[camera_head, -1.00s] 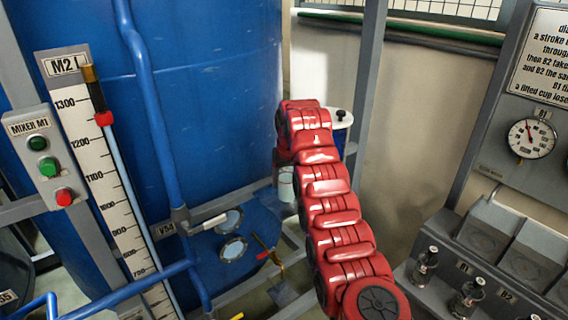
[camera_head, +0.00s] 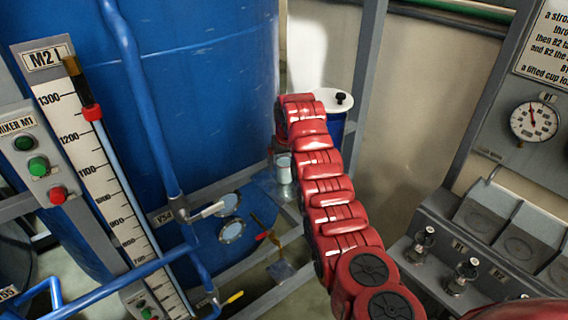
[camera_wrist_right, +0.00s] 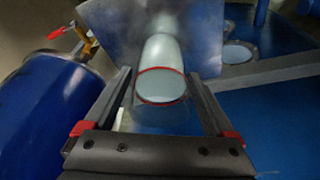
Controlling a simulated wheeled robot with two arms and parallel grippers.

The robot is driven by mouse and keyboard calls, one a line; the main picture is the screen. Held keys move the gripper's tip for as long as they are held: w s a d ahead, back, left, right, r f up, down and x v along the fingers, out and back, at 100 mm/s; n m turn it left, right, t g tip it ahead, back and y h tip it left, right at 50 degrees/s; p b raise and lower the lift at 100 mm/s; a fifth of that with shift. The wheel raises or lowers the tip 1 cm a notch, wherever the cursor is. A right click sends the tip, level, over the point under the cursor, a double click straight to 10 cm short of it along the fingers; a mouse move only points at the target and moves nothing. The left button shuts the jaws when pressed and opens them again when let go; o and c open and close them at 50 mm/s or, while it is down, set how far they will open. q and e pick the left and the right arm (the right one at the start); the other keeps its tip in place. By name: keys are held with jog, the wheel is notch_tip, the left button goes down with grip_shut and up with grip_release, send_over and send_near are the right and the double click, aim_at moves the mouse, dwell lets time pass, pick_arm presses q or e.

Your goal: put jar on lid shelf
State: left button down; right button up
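The jar (camera_wrist_right: 161,84) is a pale, glassy cylinder with a red rim. In the right wrist view its round mouth faces the camera, and it lies between the two dark fingers of my right gripper (camera_wrist_right: 160,72). The fingers are spread, with narrow gaps beside the jar; contact is not clear. In the head view the jar (camera_head: 283,169) appears to stand on a grey plate just below the end of my red right arm. The gripper itself (camera_head: 281,150) is mostly hidden there. My left gripper is not in view. I cannot identify the lid shelf.
A blue vessel (camera_head: 337,126) with a white, black-knobbed lid stands beside the arm's end. A large blue tank (camera_head: 215,85) fills the left back. Blue pipes (camera_head: 145,100) and a level scale stand at left. A grey panel with valves (camera_head: 463,276) is at right.

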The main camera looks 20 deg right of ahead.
jog(key=shift+s+a+r, duration=0.1)
jog(key=shift+s+r, duration=0.05)
jog(key=shift+s, duration=0.05)
jog(key=shift+w, duration=0.1)
jog(key=b+v, duration=0.7)
jog(key=v, duration=0.3)
jog(key=shift+r, duration=0.3)
jog(key=shift+s+r, duration=0.35)
jog(key=shift+r, duration=0.25)
